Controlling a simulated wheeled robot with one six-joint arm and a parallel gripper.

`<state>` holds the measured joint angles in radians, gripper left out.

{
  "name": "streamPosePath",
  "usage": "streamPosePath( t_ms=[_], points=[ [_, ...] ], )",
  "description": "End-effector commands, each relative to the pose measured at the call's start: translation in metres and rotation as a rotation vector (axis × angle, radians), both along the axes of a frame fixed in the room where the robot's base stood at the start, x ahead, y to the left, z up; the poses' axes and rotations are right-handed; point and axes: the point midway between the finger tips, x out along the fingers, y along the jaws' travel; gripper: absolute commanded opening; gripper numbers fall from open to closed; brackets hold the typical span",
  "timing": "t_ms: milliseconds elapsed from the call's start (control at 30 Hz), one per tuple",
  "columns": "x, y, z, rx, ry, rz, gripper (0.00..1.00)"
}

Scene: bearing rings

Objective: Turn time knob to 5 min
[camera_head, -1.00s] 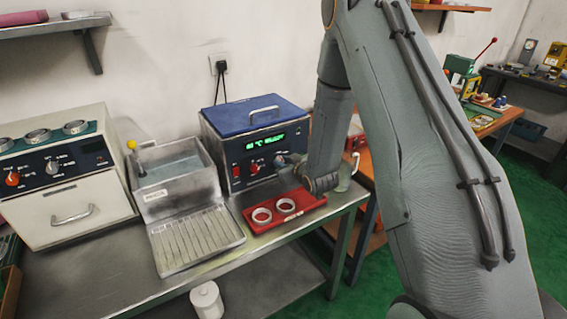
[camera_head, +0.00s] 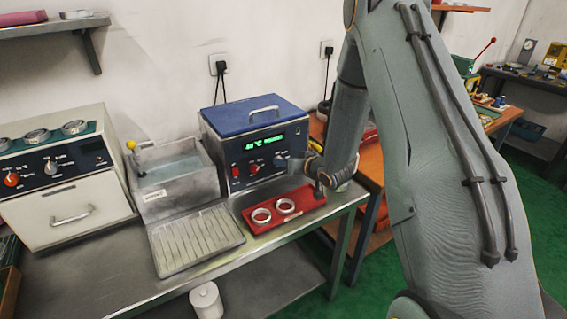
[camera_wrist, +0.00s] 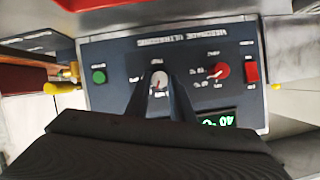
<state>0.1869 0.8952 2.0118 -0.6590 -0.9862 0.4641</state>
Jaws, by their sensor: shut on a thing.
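The ultrasonic bath (camera_head: 258,125) has a blue lid and a dark front panel with a green display (camera_head: 264,142). Its time knob (camera_wrist: 159,76) is pale grey with a small red mark and shows upside down in the wrist view; its setting is too small to read. My gripper (camera_wrist: 160,88) has one dark finger on each side of this knob and is shut on it. In the head view my gripper (camera_head: 298,163) is at the panel's right side, partly hidden by my wrist.
A red heat knob (camera_wrist: 222,70), a red switch (camera_wrist: 251,72) and a green button (camera_wrist: 98,76) flank the time knob. A red tray (camera_head: 250,212) with two metal rings (camera_head: 285,205) lies below.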

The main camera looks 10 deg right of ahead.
Motion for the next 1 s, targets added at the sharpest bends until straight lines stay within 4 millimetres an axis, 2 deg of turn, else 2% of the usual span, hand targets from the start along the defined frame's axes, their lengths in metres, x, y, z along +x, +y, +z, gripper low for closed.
streamPosePath(
  t_ms=[500,1000],
  points=[
    [0.0012,-0.0053,-0.0024,0.388,0.125,-0.003,0.00],
    [0.0014,-0.0054,-0.0030,0.505,0.165,-0.002,0.00]
  ],
)
